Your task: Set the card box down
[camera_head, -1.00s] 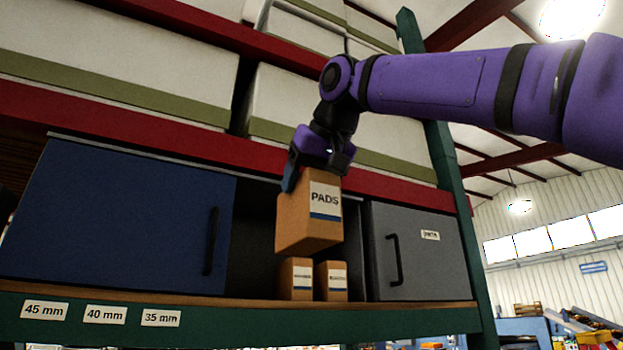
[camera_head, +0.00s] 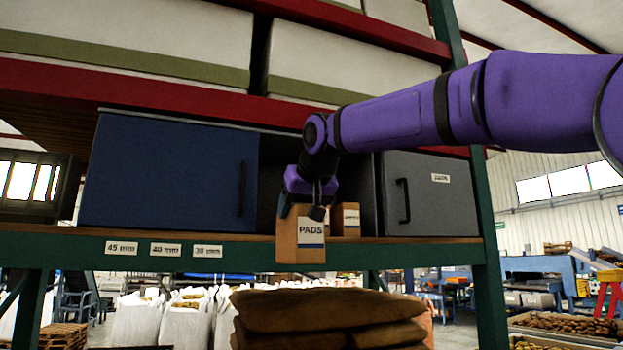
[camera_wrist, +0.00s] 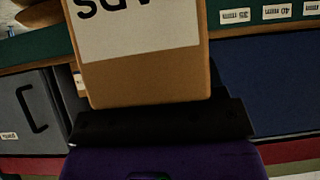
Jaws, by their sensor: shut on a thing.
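The card box (camera_head: 301,240) is brown with a white label reading PADS and a blue stripe. My gripper (camera_head: 308,205) is shut on its top end and holds it upright in front of the shelf edge, its lower part overlapping the green beam in the head view. In the wrist view the box (camera_wrist: 150,85) fills the middle, with its label upside down. A dark finger bar of my gripper (camera_wrist: 160,122) lies against the box's end. Whether the box touches the shelf cannot be told.
The shelf board (camera_head: 420,239) has a blue cabinet (camera_head: 165,175) left and a grey cabinet (camera_head: 430,195) right. A smaller labelled box (camera_head: 345,219) stands in the gap between them. Stacked brown sacks (camera_head: 325,310) lie below. Size labels line the green beam (camera_head: 80,250).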

